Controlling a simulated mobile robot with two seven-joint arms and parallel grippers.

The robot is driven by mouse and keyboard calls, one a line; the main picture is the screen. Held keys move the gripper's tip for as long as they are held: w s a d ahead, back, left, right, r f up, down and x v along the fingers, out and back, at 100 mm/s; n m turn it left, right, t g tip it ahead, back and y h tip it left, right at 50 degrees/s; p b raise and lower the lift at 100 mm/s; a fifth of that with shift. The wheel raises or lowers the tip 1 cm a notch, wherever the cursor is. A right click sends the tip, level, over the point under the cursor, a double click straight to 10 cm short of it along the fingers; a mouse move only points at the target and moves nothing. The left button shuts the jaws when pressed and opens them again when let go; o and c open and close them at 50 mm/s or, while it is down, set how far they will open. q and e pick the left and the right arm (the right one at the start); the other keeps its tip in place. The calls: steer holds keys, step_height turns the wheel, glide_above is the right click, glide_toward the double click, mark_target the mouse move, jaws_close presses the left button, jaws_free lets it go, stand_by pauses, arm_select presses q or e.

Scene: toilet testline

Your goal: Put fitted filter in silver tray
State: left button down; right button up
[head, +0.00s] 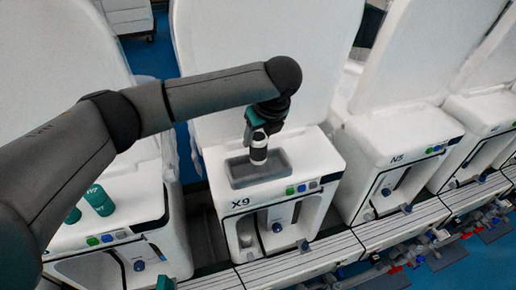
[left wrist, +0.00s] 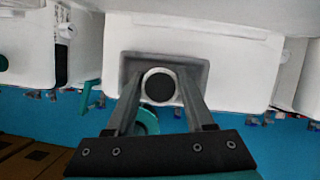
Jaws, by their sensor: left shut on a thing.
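The fitted filter (head: 258,150), a short white and dark cylinder, hangs upright under my left gripper (head: 259,136). That gripper is shut on it. In the left wrist view, the filter (left wrist: 159,86) shows end-on as a dark disc with a pale rim between the two fingers. The silver tray (head: 238,180) is a grey, shallow, rectangular recess on top of the white unit marked X9. The filter is over the tray; whether its lower end touches the floor is unclear. The tray's rim also shows in the left wrist view (left wrist: 197,63). My right gripper is out of view.
The white X9 unit (head: 219,205) has a tall back panel behind the tray. A similar unit marked N5 (head: 380,155) stands to the right. Green cylinders (head: 99,199) stand on the unit at left. A rail (head: 300,262) with small coloured parts runs along the front.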

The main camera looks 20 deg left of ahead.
mark_target(258, 149)
arm_select(q)
steer(key=shift+f, duration=2.15)
steer(key=shift+c, duration=1.4)
jaws_free()
steer(key=shift+f, duration=0.1)
steer(key=v, duration=1.2)
